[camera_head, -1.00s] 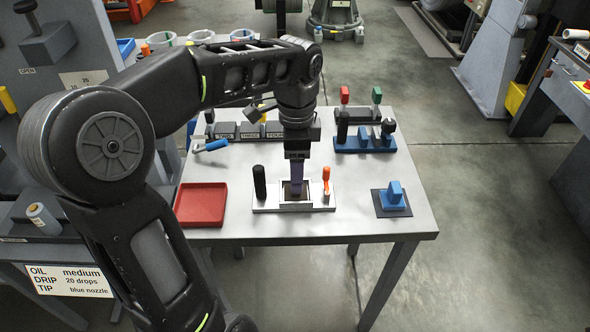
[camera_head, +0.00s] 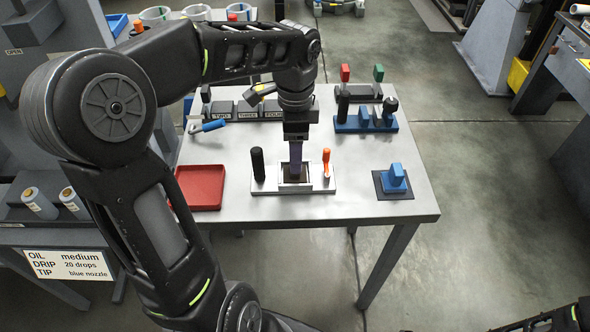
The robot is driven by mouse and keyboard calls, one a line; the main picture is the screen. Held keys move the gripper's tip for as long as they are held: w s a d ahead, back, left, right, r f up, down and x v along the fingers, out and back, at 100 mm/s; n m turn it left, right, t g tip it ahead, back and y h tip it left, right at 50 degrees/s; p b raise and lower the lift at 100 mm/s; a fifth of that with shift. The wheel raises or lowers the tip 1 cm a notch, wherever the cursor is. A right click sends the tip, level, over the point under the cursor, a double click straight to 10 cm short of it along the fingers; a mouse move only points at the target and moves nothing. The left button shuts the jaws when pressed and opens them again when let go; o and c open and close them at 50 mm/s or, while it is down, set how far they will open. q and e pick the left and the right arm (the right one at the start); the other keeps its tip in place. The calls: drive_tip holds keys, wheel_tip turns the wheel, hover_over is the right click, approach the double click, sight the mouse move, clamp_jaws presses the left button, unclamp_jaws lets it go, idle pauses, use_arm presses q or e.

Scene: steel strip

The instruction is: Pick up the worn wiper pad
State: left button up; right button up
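My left gripper (camera_head: 295,172) points straight down into the square opening of a silvery holder (camera_head: 262,188) at the front middle of the table. A dark purplish piece shows at its fingers. I cannot tell whether that is a finger or something held, nor whether the fingers are open or shut. No worn wiper pad can be made out; the inside of the opening is mostly hidden by the gripper. A black upright handle (camera_head: 258,164) stands at the holder's left and an orange upright piece (camera_head: 326,163) at its right.
A red tray (camera_head: 201,187) lies left of the holder. A blue block on a dark plate (camera_head: 394,180) is at the right. Behind are a blue rack (camera_head: 365,123), labelled grey blocks (camera_head: 248,108) and a blue-handled tool (camera_head: 210,126). The table's front right corner is bare.

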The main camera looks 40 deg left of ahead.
use_arm(q)
drive_tip(key=shift+f, duration=0.15)
wheel_tip(320, 180, down, 5)
drive_tip(key=shift+w+p, duration=0.1)
drive_tip(key=shift+p, duration=0.4)
clamp_jaws()
idle(0.9)
wheel_tip(320, 180, up, 10)
drive_tip(key=shift+r+b, duration=0.1)
drive_tip(key=shift+b, duration=0.3)
idle(0.5)
